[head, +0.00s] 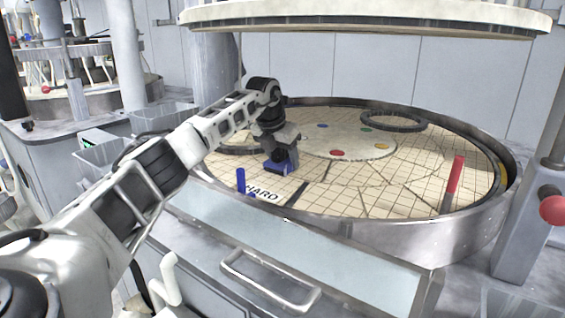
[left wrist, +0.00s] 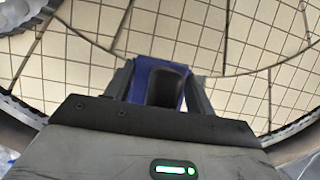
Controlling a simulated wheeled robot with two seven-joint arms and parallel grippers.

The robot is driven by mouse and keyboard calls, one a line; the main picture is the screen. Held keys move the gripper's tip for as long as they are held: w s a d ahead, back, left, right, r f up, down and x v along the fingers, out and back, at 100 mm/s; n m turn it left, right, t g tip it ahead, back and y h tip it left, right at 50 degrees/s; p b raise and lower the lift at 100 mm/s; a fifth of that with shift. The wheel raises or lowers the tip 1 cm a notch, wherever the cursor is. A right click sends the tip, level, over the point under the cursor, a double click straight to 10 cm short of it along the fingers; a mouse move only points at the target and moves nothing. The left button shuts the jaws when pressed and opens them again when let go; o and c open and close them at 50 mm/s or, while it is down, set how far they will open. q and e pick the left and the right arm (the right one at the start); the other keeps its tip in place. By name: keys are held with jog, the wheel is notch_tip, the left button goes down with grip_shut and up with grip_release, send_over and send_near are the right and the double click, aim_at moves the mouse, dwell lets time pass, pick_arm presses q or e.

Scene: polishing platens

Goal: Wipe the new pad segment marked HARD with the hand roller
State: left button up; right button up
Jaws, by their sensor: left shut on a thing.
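My left gripper (head: 280,157) points down over the pad, just beyond the lettering. It is shut on a blue tool with a dark grip, which I take to be the hand roller (head: 275,168); it also shows in the left wrist view (left wrist: 154,84) between the fingers. The tool is at or just above the pad; I cannot tell whether it touches. The roller's underside is hidden. My right gripper is out of view.
The metal rim (head: 400,232) surrounds the platen. An upright blue piece (head: 241,181) stands near the lettering, and a red one (head: 453,180) at the right. A dark ring (head: 393,121) lies at the back. A pale round upper plate (head: 365,18) hangs above.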

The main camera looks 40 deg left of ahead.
pick_arm(q)
jog(key=shift+d+r, duration=0.1)
jog(key=shift+r, duration=2.25)
jog(key=shift+r, duration=1.55)
jog(key=shift+s+f, duration=0.1)
